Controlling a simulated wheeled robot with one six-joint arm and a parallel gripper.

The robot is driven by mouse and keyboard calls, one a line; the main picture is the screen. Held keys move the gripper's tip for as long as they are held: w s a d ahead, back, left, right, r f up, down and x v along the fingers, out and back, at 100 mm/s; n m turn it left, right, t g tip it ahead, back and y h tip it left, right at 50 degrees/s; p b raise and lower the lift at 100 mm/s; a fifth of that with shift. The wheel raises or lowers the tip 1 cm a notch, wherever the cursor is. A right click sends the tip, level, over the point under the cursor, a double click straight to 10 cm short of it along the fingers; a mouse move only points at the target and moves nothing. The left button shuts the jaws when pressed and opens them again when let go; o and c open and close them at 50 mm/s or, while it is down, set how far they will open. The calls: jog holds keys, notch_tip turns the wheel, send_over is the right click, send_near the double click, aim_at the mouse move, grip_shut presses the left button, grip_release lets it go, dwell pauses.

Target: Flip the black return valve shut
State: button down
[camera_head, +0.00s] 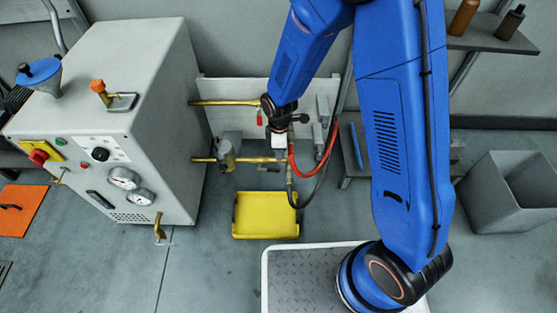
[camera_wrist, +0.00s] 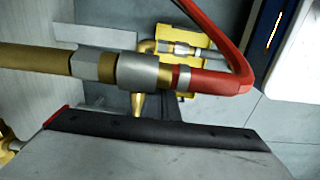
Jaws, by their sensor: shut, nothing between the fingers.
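My gripper (camera_head: 278,141) is at the pipe fittings beside the grey machine in the head view, close to the upper brass pipe (camera_head: 228,102) and the red hose. It is shut and empty. A small dark lever (camera_head: 268,169), likely the black return valve, shows at the lower brass pipe (camera_head: 243,159), just below my gripper; its exact position is unclear. A red lever (camera_head: 258,117) hangs at the upper pipe. In the wrist view, a brass pipe with a grey collar (camera_wrist: 145,72) joins the red hose (camera_wrist: 222,82). A grey block with a black strip (camera_wrist: 150,133) fills the lower part.
The grey machine (camera_head: 110,130) with gauges stands at left. Red and dark hoses (camera_head: 325,165) loop right of the fittings. A yellow tray (camera_head: 265,215) lies on the floor below. A grey bin (camera_head: 505,195) stands at right. Open floor shows left of the tray.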

notch_tip(320, 180, up, 7)
jog(key=d, duration=0.1)
dwell(0.3)
jog(key=shift+m, duration=0.3)
jog(key=a+m+h, duration=0.1)
jog(key=m, duration=1)
jog(key=a+m, duration=0.2)
jog(key=m, duration=1)
jog(key=a+m+h, duration=0.1)
jog(key=m, duration=1.1)
jog(key=shift+a+r+h, duration=0.15)
jog(key=shift+a+h, duration=0.1)
jog(key=shift+h, duration=0.05)
